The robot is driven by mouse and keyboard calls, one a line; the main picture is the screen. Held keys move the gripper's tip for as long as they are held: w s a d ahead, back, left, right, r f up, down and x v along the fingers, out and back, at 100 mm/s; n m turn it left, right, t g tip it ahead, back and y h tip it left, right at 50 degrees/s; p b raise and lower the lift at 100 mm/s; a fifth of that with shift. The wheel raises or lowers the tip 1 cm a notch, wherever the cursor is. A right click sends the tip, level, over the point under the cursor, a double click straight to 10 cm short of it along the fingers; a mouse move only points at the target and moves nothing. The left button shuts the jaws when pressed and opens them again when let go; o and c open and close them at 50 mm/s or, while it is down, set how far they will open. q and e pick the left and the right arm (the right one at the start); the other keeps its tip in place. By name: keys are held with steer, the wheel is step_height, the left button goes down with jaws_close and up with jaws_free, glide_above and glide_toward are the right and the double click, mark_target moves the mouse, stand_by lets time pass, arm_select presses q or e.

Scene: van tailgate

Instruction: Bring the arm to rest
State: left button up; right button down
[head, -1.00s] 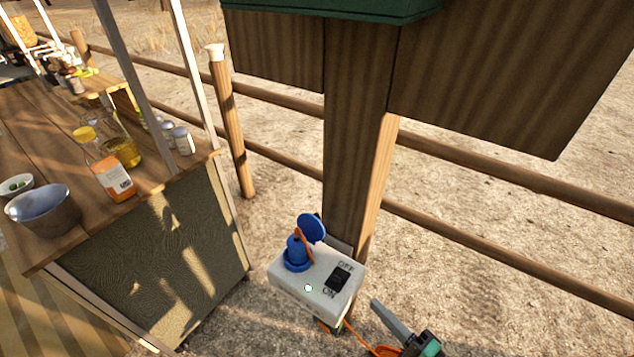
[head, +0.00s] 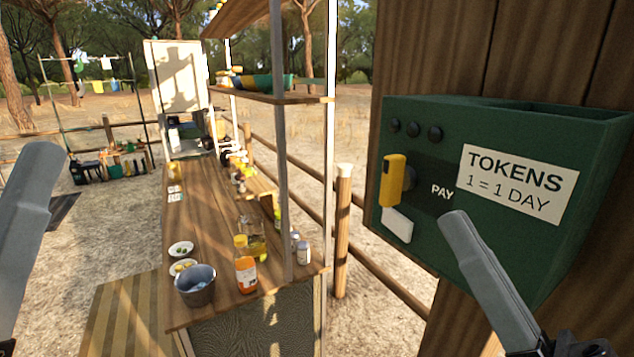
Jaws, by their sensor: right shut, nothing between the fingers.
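My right gripper (head: 456,218) comes up from the lower right in the head view. Its grey fingers are shut and empty. They stand in front of the lower part of a green token box (head: 437,240), and I cannot tell whether they touch it. At the left edge, a broad grey finger of my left gripper (head: 42,148) points up. Only part of it shows, so I cannot tell whether it is open. No held thing shows at it.
The box has a yellow handle (head: 393,180), a white tab (head: 397,225) and a TOKENS label (head: 517,184). Left of it stands a wooden counter (head: 215,225) with an orange bottle (head: 245,265), a grey bowl (head: 195,286) and shakers (head: 302,252). A fence post (head: 343,225) stands between.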

steer(key=s+d+r+t+h+p, duration=0.2)
steer(key=s+d+r+t+h, duration=0.3)
steer(key=r+h, duration=0.5)
arm_select(q)
step_height(320, 180, up, 39)
steer(key=p, duration=3.6)
steer(key=shift+y, duration=0.3)
arm_select(e)
step_height(320, 180, up, 35)
steer(key=d, duration=0.1)
steer(key=shift+w+r+m, duration=0.2)
steer(key=shift+w+m, duration=0.2)
steer(key=shift+w, duration=0.05)
